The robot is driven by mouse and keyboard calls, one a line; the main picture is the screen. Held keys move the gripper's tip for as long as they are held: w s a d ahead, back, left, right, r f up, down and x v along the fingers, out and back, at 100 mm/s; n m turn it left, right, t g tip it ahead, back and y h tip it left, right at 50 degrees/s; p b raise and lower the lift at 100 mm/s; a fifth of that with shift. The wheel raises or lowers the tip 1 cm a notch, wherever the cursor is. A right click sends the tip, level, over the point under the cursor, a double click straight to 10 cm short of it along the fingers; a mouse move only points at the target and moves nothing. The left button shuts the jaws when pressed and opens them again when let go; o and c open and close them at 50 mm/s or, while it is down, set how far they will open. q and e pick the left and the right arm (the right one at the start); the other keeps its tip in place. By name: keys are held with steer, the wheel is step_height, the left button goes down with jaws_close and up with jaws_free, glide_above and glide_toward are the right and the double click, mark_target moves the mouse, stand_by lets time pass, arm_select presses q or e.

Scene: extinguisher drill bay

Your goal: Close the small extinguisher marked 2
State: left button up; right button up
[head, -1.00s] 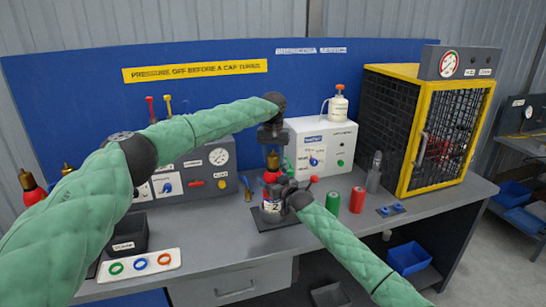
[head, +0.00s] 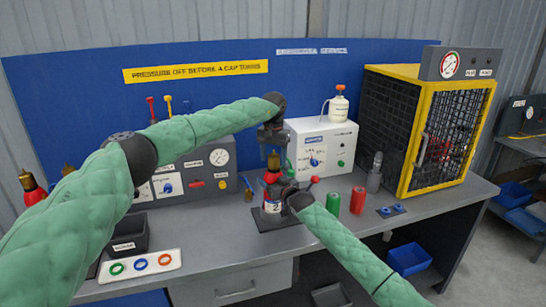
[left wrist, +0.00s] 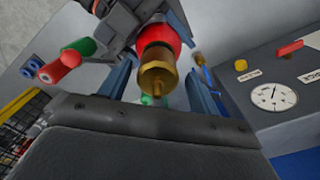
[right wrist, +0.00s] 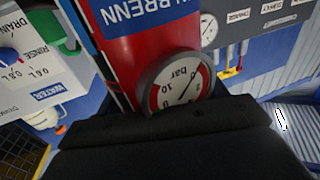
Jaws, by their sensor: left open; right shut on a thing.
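The small extinguisher marked 2 (head: 272,208) stands upright in a dark holder on the bench; it is red with a white label. Its brass top (head: 274,161) points up. In the left wrist view the brass top (left wrist: 157,76) lies between two blue fingers. My left gripper (head: 272,145) is open above the extinguisher, pointing down, with fingers either side of the brass and apparent gaps. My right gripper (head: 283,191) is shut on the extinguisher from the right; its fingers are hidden. The right wrist view shows the red body (right wrist: 118,62) and its pressure gauge (right wrist: 180,84) close up.
Green (head: 333,203) and red (head: 358,200) cylinders stand to the right. A yellow-framed cage (head: 425,130) stands at the back right. A tray of coloured rings (head: 140,264) lies front left.

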arm_select(q)
steer(key=shift+d+r, duration=0.1)
steer(key=shift+r, duration=2.15)
steer(key=shift+c, duration=0.5)
